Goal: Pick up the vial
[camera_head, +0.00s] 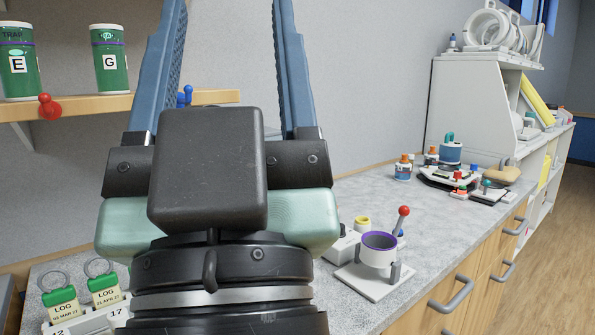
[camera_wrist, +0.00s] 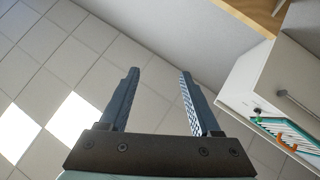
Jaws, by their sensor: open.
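My gripper (camera_head: 229,8) is open and points upward in the head view, its blue fingers spread with nothing between them. In the wrist view my gripper (camera_wrist: 159,76) is also open and empty, facing the tiled ceiling. No thing is clearly marked as the vial. A small white and blue bottle with an orange cap (camera_head: 403,168) stands on the counter, right of my gripper and apart from it. A similar orange-capped bottle (camera_head: 431,156) stands just behind it. I cannot tell whether either is the vial. My arm hides part of the counter.
Green canisters E (camera_head: 18,65) and G (camera_head: 110,62) stand on a wooden shelf (camera_head: 85,107) at left. A white stand with a purple-rimmed cup (camera_head: 379,242) is on the grey counter (camera_head: 440,215). Tagged items (camera_head: 62,302) lie at lower left. The middle counter is mostly clear.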

